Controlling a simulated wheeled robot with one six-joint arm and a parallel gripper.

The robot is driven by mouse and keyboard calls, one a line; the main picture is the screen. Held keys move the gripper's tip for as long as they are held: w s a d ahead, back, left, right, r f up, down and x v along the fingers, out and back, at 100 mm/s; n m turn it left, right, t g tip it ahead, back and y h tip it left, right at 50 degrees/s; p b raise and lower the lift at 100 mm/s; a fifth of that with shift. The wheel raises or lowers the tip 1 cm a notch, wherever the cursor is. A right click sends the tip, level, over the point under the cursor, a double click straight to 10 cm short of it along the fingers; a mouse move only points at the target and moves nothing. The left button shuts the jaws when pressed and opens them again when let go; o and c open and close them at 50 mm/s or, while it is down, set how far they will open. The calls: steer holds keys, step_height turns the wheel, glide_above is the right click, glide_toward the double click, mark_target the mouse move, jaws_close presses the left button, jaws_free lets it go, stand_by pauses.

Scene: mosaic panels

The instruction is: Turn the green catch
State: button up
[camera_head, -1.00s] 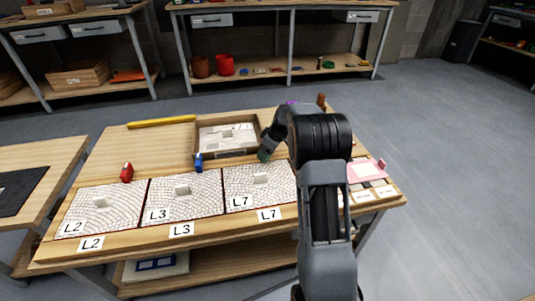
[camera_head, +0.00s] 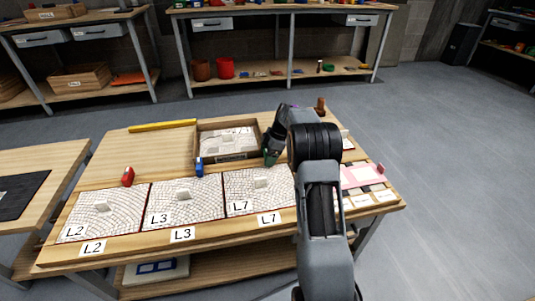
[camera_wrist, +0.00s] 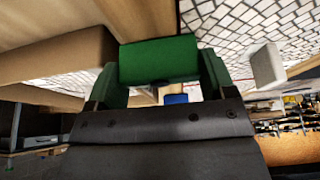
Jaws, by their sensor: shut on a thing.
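The green catch (camera_wrist: 158,60) is a green block, close up at the middle top of the wrist view. My gripper (camera_wrist: 160,80) is shut on it, with green also showing along both fingers. In the head view, my gripper (camera_head: 271,152) is at the back edge of the L7 panel (camera_head: 240,200), and the green catch (camera_head: 268,160) shows small below it. The blue catch (camera_head: 199,166) stands upright at the back of the L3 panel (camera_head: 165,215). The red catch (camera_head: 128,176) stands behind the L2 panel (camera_head: 80,225).
A wooden tray (camera_head: 228,157) with white mosaic pieces lies close left of my gripper. A pink plate (camera_head: 362,177) and pale labels lie on the right. A yellow bar (camera_head: 162,125) lies at the back left.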

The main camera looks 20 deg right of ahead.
stand_by(0.6)
steer(key=o, duration=0.9)
